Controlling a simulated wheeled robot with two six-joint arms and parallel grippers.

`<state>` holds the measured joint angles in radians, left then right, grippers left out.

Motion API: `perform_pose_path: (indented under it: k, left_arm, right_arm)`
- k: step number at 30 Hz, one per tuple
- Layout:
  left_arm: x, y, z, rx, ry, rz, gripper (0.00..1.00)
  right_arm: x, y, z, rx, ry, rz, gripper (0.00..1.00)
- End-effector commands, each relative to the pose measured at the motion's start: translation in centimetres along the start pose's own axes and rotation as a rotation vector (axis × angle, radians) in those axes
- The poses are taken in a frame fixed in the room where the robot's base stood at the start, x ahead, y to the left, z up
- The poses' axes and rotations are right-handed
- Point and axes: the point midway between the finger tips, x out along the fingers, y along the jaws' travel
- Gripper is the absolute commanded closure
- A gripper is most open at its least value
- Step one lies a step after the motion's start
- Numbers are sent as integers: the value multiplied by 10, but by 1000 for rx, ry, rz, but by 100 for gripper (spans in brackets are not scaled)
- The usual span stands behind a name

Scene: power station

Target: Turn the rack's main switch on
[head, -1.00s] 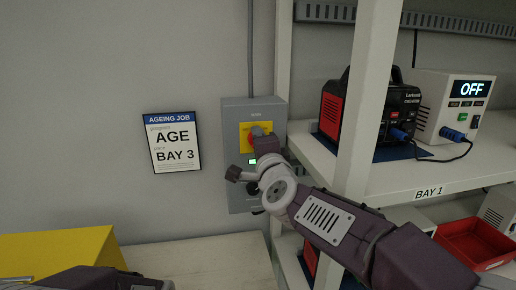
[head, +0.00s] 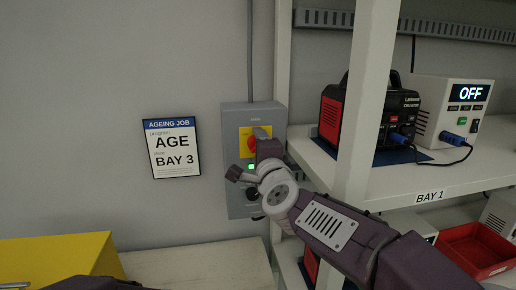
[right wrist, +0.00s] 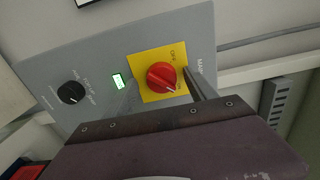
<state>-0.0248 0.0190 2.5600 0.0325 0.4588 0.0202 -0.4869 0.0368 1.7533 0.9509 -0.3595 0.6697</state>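The main switch is a red rotary knob (right wrist: 162,76) on a yellow plate (right wrist: 150,94) on a grey wall box (head: 236,200). In the right wrist view, OFF is printed on the plate above the knob. The knob's white mark sits at its lower right, beside a small label I cannot read surely. A green lamp (right wrist: 119,81) on the box is lit. My right gripper (head: 262,132) is at the knob; its fingers are apart, one on either side. Contact is unclear. My left gripper is out of view; only part of that arm shows at bottom left.
A black dial (right wrist: 71,93) sits on the same box. The rack's white post (head: 355,110) stands close right of the box. The BAY 1 shelf holds a black-red unit (head: 365,115) and a white unit reading OFF (head: 452,105). A yellow case (head: 60,258) is lower left.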

Motion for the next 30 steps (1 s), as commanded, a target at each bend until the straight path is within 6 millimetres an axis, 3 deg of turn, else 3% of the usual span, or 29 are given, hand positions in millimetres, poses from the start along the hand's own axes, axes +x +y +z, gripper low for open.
perform_pose_path:
  k: [10, 21, 30]
  left_arm:
    - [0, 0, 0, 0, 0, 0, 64]
    - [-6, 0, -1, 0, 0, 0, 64]
    - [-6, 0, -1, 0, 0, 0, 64]
  right_arm:
    - [-6, -2, 0, -1, -1, -4, 36]
    - [-77, -3, 0, 0, -2, -5, 36]
    - [-92, -1, -1, -1, 1, -3, 36]
